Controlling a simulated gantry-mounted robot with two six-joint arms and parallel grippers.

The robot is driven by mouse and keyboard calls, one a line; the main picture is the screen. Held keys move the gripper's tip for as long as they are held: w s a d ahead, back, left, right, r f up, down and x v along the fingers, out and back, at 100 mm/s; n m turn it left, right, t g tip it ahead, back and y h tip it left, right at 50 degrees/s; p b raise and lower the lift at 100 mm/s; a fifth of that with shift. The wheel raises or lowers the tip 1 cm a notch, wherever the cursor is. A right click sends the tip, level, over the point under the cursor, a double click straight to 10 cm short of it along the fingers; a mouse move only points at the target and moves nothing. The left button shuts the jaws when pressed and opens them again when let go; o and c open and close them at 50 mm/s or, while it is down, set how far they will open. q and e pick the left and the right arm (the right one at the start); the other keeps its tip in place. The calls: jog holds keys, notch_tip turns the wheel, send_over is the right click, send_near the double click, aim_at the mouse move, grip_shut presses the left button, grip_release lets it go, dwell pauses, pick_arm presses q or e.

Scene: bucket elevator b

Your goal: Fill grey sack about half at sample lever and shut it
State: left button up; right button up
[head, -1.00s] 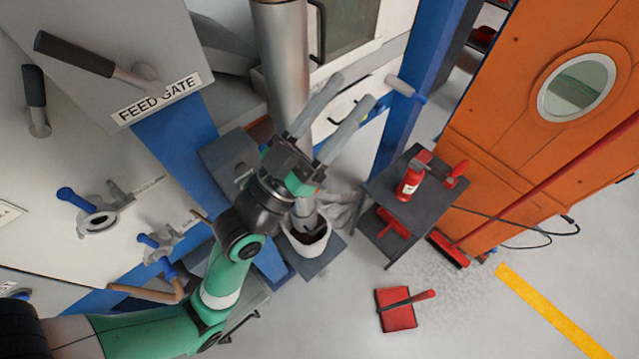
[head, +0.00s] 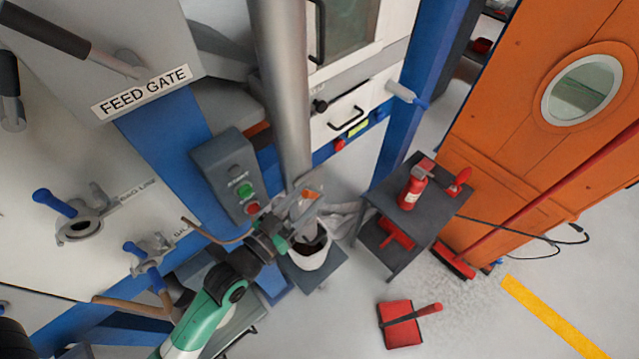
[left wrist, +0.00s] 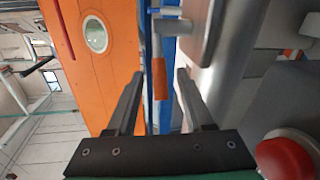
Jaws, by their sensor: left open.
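A pale grey sack (head: 310,258) stands open-topped on a dark flat plate (head: 326,272) under the steel pipe. Dark material shows inside its mouth; how full it is I cannot tell. My left gripper (head: 308,192) is open above the sack, in front of the pipe's lower part. In the left wrist view, a lever with an orange grip (left wrist: 159,78) shows in the gap between the two open fingers (left wrist: 159,85); they do not appear to touch it. I cannot read a label on it. My right gripper is not in view.
A grey control box (head: 228,175) with green and red buttons is close left of my gripper; a red button (left wrist: 286,156) shows beside it in the wrist view. A red dustpan (head: 399,325) lies on open floor.

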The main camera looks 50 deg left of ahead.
pick_arm(q)
jog(key=w, duration=0.4)
jog(key=shift+w+a, duration=0.3)
jog(key=shift+a, duration=0.1)
jog(key=shift+c, duration=0.3)
grip_shut()
dwell(0.7)
